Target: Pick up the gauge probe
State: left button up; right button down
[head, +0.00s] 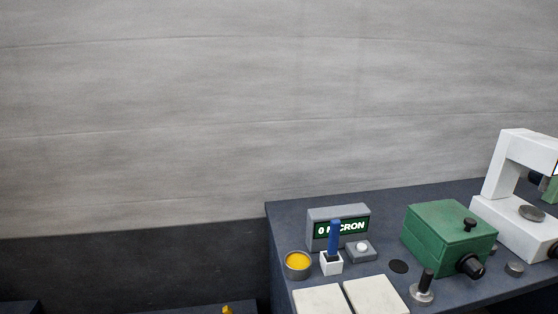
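A blue upright stick, which looks like the gauge probe (334,238), stands in a small white holder (331,266) on the dark bench at the lower right of the head view. It stands in front of a grey display box (355,214) that reads "0 MICRON", and hides part of the lettering. The lower end of the stick is hidden in the holder. Neither of my grippers is in view.
A grey cup with yellow inside (298,264) stands just left of the holder, and a small grey block with a white knob (361,250) just right. Two pale plates (322,300) lie in front. A green box (449,238) and white stand (499,185) are farther right.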

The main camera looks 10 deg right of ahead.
aim_at(422, 289)
jog(key=z, duration=1.25)
